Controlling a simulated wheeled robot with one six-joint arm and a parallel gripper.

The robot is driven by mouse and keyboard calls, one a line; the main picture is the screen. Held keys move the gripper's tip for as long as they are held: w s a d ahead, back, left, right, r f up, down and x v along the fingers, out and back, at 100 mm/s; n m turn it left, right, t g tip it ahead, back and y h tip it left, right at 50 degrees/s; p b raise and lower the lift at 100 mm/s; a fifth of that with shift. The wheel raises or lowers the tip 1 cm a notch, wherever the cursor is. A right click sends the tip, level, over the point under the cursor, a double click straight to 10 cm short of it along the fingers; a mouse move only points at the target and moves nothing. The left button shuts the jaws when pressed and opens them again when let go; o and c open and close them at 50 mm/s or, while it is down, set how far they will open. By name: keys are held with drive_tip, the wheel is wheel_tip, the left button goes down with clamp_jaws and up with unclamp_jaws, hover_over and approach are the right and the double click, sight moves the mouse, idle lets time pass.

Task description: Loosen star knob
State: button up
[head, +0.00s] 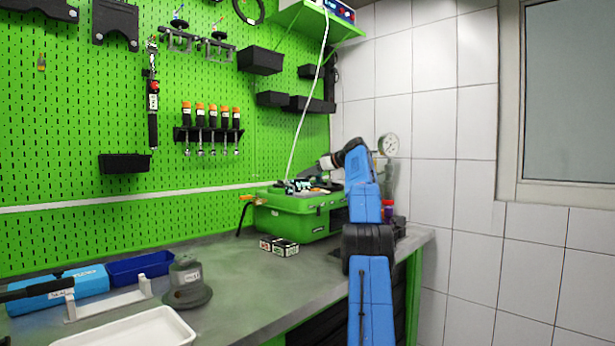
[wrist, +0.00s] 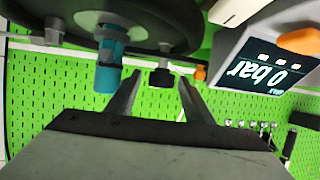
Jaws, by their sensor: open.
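In the wrist view, my gripper (wrist: 158,84) is open, with its two dark fingers spread apart. A small black knob (wrist: 161,78) on a grey stem shows in the gap between the fingertips. It looks like the star knob, but its lobes cannot be made out. I cannot tell whether the fingers touch it. In the head view, my blue arm reaches over the green pump case (head: 300,222) at the back of the bench. My fingers and the knob cannot be made out there.
A teal fitting (wrist: 108,65) hangs left of the fingers, below a large dark round part (wrist: 150,25). A display reading 0 bar (wrist: 262,70) is at right. Small boxes (head: 279,246) stand before the case. A pressure gauge (head: 388,145) is behind my arm.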

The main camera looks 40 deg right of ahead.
drive_tip(key=v, duration=1.7)
drive_tip(key=shift+c, duration=0.6)
